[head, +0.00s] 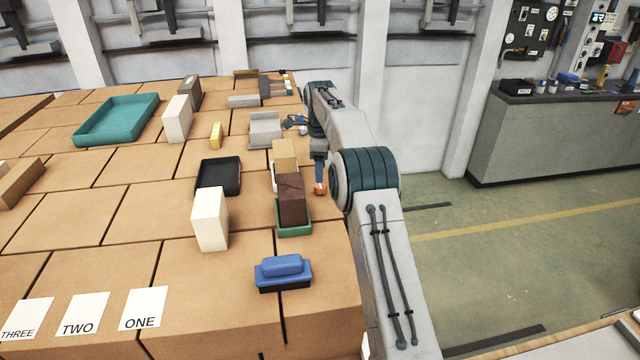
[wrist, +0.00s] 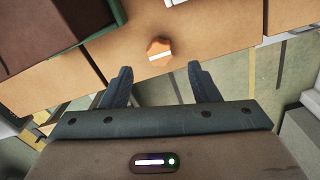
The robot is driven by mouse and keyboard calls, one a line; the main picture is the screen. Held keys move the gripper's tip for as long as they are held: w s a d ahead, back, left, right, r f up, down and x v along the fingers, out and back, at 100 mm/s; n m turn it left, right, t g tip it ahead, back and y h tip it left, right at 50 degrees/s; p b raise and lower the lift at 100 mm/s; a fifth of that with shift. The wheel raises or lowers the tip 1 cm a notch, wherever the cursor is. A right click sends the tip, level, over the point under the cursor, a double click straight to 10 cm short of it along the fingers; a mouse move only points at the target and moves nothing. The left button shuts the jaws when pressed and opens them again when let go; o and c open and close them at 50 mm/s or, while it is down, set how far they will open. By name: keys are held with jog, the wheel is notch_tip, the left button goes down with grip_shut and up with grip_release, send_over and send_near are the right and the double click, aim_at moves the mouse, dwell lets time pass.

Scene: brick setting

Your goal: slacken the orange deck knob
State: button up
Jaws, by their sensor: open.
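The orange deck knob (wrist: 159,46) sits on the brown deck near its edge, with a white bar across its top. In the wrist view it lies just beyond my open gripper (wrist: 160,70), roughly centred between the two dark fingers and apart from both. In the head view the knob (head: 320,189) shows as a small orange spot at the deck's right edge, just below my gripper (head: 320,178). My arm hides part of the area on the right there. Nothing is between my fingers.
A green tray (head: 293,231) with a dark brown block (head: 291,200) stands close left of the knob. A blue-topped block (head: 283,272), white block (head: 210,219) and black tray (head: 218,176) are also on the deck. Open floor (head: 500,260) lies right.

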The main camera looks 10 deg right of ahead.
aim_at(320, 185)
jog(key=shift+f+p, duration=0.45)
jog(key=shift+f, duration=2.3)
jog(key=c, duration=1)
